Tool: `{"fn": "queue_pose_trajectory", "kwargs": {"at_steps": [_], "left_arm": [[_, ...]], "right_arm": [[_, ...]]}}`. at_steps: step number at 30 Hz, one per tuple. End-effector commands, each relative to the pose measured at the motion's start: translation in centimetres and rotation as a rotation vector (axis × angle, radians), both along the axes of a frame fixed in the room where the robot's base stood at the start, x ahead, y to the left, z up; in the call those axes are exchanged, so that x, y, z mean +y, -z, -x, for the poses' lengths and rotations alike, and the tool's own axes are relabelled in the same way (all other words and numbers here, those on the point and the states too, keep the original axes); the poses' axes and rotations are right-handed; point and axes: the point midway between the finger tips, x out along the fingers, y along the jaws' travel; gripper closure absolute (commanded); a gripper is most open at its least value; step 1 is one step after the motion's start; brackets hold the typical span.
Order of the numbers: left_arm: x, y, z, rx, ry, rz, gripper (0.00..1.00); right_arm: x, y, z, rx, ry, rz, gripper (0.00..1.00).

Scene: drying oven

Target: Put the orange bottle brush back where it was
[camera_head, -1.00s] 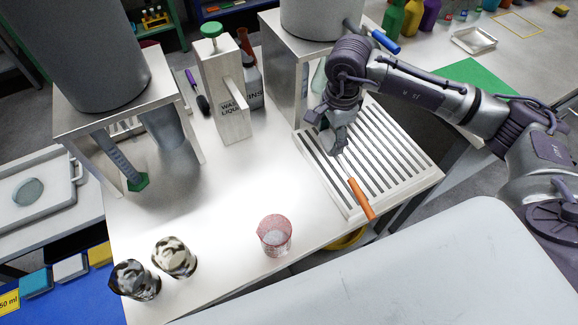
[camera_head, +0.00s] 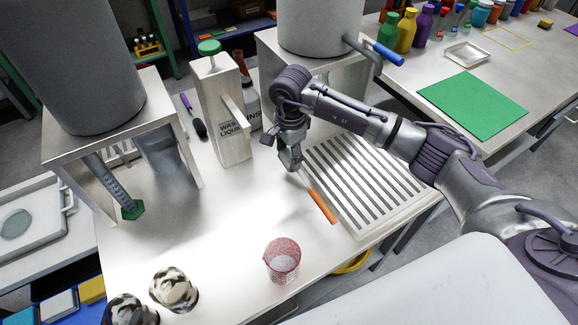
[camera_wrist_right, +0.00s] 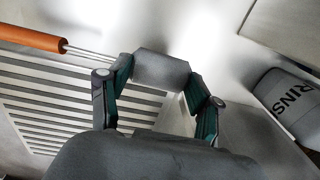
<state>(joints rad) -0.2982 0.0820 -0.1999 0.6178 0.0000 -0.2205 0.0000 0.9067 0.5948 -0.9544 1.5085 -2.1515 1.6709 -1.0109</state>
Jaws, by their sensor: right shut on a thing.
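The orange bottle brush has an orange handle (camera_head: 322,205), a thin metal shaft and a grey head. My right gripper (camera_head: 292,160) is shut on the grey head, with the handle slanting toward the lower right, near the left edge of the slatted drying rack (camera_head: 365,180). In the right wrist view the grey head (camera_wrist_right: 160,69) sits between the green-padded fingers of the gripper (camera_wrist_right: 160,90), and the orange handle (camera_wrist_right: 30,38) reaches to the upper left. My left gripper is not in view.
A purple brush (camera_head: 187,102) with a dark head lies left of the waste liquid box (camera_head: 222,110). A rinse bottle (camera_head: 252,105) stands behind the box. A reddish beaker (camera_head: 283,262) and two patterned beakers (camera_head: 174,289) stand at the front. The white table (camera_head: 225,220) is clear between.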

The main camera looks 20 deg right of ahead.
Motion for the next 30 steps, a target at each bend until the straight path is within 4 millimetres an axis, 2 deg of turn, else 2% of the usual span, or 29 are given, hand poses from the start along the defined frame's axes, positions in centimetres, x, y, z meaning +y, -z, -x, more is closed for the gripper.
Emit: {"fn": "queue_pose_trajectory", "kwargs": {"at_steps": [7, 19, 20, 21, 24, 30], "left_arm": [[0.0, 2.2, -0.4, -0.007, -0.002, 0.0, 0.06], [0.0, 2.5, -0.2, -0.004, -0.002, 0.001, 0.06], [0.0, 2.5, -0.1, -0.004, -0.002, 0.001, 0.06], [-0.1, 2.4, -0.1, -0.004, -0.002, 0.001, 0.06], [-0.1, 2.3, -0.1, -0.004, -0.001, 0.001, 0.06], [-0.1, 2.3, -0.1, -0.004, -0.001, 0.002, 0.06]], "right_arm": [[0.1, 3.8, 0.1, 0.002, 0.0, -0.002, 0.76], [0.0, 4.2, 0.1, 0.0, 0.0, 0.0, 0.76], [0.0, 4.2, 0.1, 0.0, 0.0, 0.0, 0.35], [0.0, 4.1, 0.1, 0.0, 0.0, 0.0, 0.28], [0.0, 4.1, 0.1, 0.0, 0.0, 0.0, 0.12], [0.0, 4.1, 0.1, 0.0, 0.0, 0.0, 0.11]]}}
